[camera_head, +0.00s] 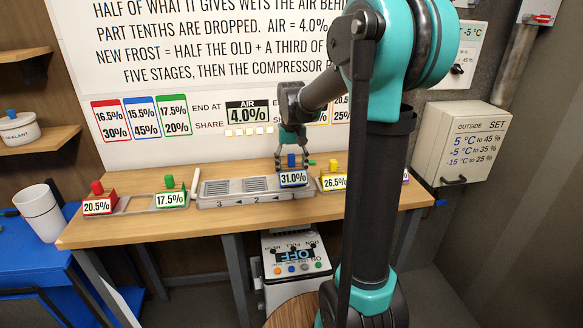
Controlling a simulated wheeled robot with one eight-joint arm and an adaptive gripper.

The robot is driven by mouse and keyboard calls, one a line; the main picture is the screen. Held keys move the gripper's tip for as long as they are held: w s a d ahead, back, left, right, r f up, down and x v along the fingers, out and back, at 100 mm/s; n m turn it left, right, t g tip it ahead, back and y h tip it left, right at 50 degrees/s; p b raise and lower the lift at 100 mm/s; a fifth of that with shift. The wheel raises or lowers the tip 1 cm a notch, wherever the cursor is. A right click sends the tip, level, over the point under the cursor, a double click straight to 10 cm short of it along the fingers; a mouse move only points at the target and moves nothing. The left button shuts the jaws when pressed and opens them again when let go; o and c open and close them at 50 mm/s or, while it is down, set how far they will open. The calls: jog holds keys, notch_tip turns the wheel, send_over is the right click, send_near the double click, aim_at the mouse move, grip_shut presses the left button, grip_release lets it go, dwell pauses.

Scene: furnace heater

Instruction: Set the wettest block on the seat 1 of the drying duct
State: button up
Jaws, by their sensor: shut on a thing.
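The blue block (293,179), labelled 31.0%, is at the right end of the grey drying duct (225,203). My gripper (291,160) is above it, shut on its blue knob. The duct front shows the marks 3 and 2; the mark for seat 1 is not readable, and I cannot tell whether the block rests fully on the seat. A red block (100,204) reads 20.5% and a green block (171,197) reads 17.5%, both left of the duct. A yellow block (334,180) reads 26.5%, right of it. A further block is mostly hidden behind my arm.
The wooden bench (140,230) carries the blocks and duct. A control unit (294,265) showing OFF stands below. A white cup (41,212) stands at left. A wall board (200,60) is behind, and an outside-setting box (463,140) hangs at right.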

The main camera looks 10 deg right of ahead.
jog(key=shift+f, duration=0.25)
jog(key=o, duration=1.4)
notch_tip(320, 180, up, 12)
